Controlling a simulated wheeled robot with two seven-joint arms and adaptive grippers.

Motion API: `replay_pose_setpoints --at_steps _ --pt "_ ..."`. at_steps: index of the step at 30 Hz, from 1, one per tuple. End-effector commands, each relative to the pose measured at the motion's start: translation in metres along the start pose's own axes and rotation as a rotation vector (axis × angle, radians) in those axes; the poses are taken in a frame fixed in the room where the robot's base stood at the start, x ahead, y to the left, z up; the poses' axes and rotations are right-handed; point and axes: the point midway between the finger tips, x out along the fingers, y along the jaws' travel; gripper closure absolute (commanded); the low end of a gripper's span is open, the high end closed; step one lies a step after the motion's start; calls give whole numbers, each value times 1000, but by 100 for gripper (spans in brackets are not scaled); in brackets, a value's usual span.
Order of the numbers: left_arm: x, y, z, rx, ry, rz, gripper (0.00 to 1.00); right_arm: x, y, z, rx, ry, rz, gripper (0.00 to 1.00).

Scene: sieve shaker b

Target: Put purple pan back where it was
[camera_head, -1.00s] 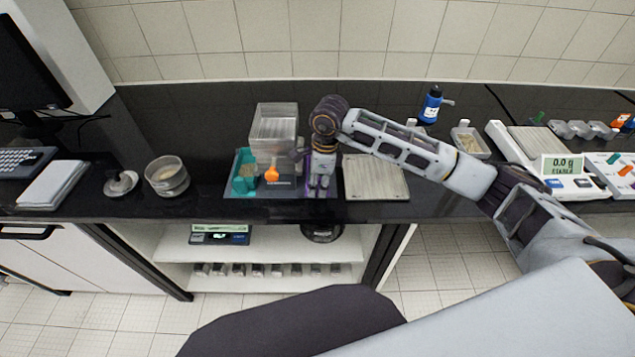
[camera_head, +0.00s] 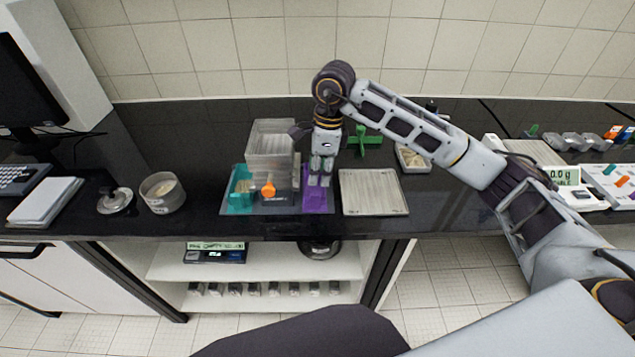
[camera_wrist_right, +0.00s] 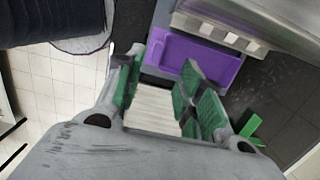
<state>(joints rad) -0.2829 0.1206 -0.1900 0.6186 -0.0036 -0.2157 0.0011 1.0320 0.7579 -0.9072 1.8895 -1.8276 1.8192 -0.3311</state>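The purple pan (camera_head: 319,204) lies at the right end of the grey tray (camera_head: 275,209) on the black counter. It also shows in the right wrist view (camera_wrist_right: 208,62), just beyond my fingertips. My right gripper (camera_head: 320,182) comes down over the pan's back part and hides some of it. In the wrist view its green-padded fingers (camera_wrist_right: 158,92) stand apart with nothing between them. My left gripper is in neither view.
A stack of clear boxes (camera_head: 270,142) stands behind the tray, close to my right gripper. A teal piece (camera_head: 240,200) and an orange knob (camera_head: 268,189) are on the tray. A ridged pale plate (camera_head: 373,195) lies right of the pan, and a green cross-shaped piece (camera_head: 365,143) stands behind it.

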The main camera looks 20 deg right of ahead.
Motion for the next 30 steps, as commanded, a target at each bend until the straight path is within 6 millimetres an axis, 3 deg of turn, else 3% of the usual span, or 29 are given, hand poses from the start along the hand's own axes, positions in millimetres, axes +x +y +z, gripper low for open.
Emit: replay_pose_setpoints --at_steps 9,30 --pt "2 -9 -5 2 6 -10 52 -28 0 0 0 1 -1 62" --pt "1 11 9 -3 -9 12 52 -30 0 0 0 0 0 62"
